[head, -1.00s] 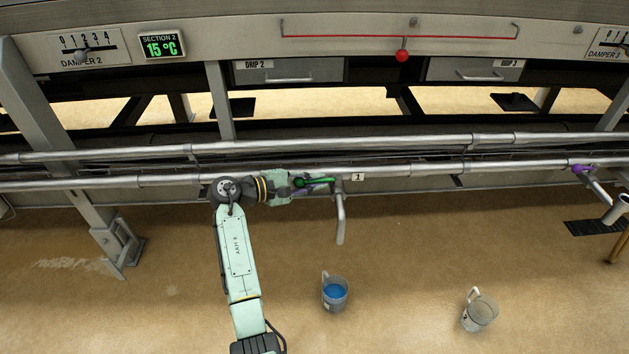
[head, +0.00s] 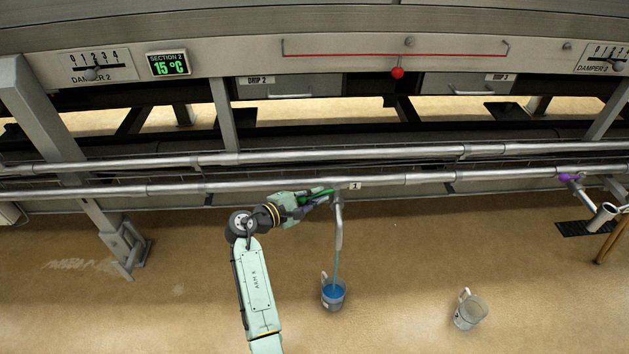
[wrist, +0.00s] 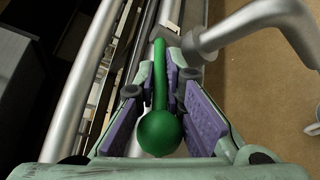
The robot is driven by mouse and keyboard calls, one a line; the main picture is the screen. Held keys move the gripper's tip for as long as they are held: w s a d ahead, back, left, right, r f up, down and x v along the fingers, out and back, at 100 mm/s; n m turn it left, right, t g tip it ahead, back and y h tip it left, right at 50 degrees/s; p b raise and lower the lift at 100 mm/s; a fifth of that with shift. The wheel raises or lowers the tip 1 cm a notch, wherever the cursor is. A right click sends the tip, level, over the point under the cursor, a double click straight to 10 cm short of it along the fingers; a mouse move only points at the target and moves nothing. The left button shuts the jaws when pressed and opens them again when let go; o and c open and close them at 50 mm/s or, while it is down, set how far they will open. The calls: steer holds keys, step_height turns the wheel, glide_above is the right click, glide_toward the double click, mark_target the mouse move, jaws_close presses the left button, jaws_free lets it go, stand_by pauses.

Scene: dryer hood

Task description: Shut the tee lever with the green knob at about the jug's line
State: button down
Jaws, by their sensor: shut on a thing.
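The green lever (head: 322,193) sits at the tee on the lower pipe, beside the "1" label. It slants down and left from the tee, and its green knob (wrist: 160,132) shows in the wrist view. My gripper (head: 307,199) is shut on the lever, with purple pads on both sides of it. The metal spout (head: 339,225) hangs below the tee. A thin blue stream (head: 336,266) runs from it into the jug (head: 333,300) on the floor. The jug holds blue liquid; its line and exact level are too small to read.
A second, clear jug (head: 469,311) stands on the floor to the right. Another tee with a purple lever (head: 570,177) is at the far right, near a floor grate (head: 585,229). Two long pipes run across behind my gripper.

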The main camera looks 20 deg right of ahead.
steer(key=shift+s+d+r+n+t+y+p, duration=0.1)
steer(key=shift+s+r+n+t+y+p, duration=0.25)
steer(key=shift+n+t+p, duration=0.5)
steer(key=shift+s+f+t+p, duration=0.2)
steer(key=shift+f+t+p, duration=0.1)
steer(key=shift+f+t, duration=0.05)
steer(key=c, duration=1.7)
jaws_free()
steer(key=v, duration=1.2)
steer(key=shift+r, duration=0.25)
